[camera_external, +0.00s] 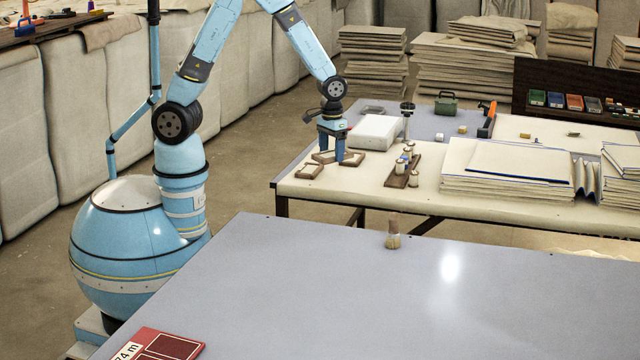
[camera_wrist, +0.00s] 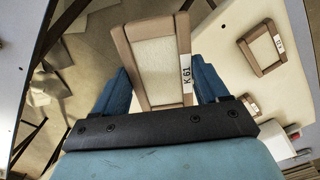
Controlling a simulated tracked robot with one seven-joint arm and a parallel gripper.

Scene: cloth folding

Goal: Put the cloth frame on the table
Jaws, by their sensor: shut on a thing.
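My gripper (camera_external: 331,150) is over the left end of the far cream table (camera_external: 345,192). It is shut on a brown wooden cloth frame (camera_wrist: 157,60) with pale cloth and a label reading K 61. In the wrist view the blue fingers of my gripper (camera_wrist: 162,82) are on either side of this frame, near the table edge. I cannot tell whether it touches the tabletop. Other small wooden frames lie close by: one (camera_external: 308,171) at front left in the external view, another labelled one (camera_wrist: 262,47) at the right in the wrist view.
A grey table (camera_external: 330,290) in front is mostly clear, with an upright brush (camera_external: 393,232) and a red box (camera_external: 158,347). The far table also holds a white block (camera_external: 376,131), a wooden rack (camera_external: 402,171) and folded cloth stacks (camera_external: 510,165).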

